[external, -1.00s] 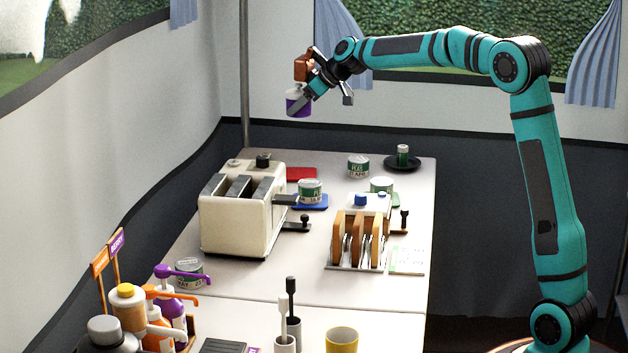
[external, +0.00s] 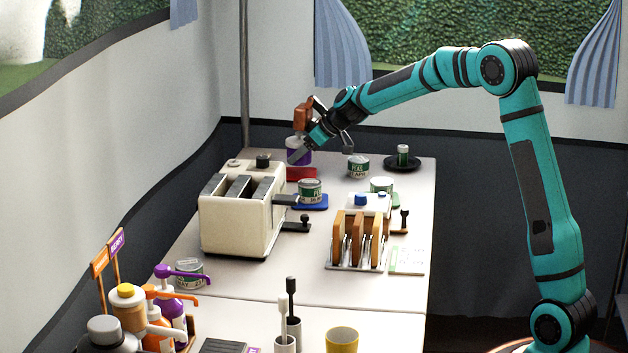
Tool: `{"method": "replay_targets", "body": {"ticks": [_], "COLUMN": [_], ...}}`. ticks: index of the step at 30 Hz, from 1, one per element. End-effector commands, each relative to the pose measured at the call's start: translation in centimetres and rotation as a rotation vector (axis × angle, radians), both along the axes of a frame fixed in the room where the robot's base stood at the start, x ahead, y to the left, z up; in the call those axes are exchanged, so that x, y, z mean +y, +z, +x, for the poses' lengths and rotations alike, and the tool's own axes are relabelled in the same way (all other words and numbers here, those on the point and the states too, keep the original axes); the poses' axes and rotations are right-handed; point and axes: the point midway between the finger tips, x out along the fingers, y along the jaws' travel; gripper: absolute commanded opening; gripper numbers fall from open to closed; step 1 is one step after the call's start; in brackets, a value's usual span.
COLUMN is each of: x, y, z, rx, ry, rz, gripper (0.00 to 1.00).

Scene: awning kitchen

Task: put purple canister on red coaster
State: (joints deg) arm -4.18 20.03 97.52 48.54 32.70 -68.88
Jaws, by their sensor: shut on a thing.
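The purple canister (external: 301,157) has a purple lower body and a pale upper band. My gripper (external: 301,146) is shut on it and holds it upright near the far left of the table, behind the toaster. The red coaster (external: 302,174) lies flat on the table just below the canister in the picture; its left part is hidden by the toaster. I cannot tell whether the canister touches the coaster or is a little above it.
A cream toaster (external: 240,215) stands in front. A green-labelled can (external: 311,190) sits on a blue coaster (external: 316,207). Another can (external: 358,167) and a black saucer (external: 412,166) with a small green jar stand to the right. A toast rack (external: 355,245) is nearer.

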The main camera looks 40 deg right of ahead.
Motion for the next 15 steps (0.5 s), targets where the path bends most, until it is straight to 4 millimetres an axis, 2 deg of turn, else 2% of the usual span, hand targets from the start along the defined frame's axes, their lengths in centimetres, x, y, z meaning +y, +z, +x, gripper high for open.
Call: {"method": "replay_targets", "body": {"ticks": [6,15], "x": [0.0,0.0], "y": [-2.7,-3.0], "z": [0.0,0.0], "rx": [0.002,0.000], "ry": [-0.001,-0.001], "rz": [0.001,0.001], "gripper": [0.36,0.36]}}
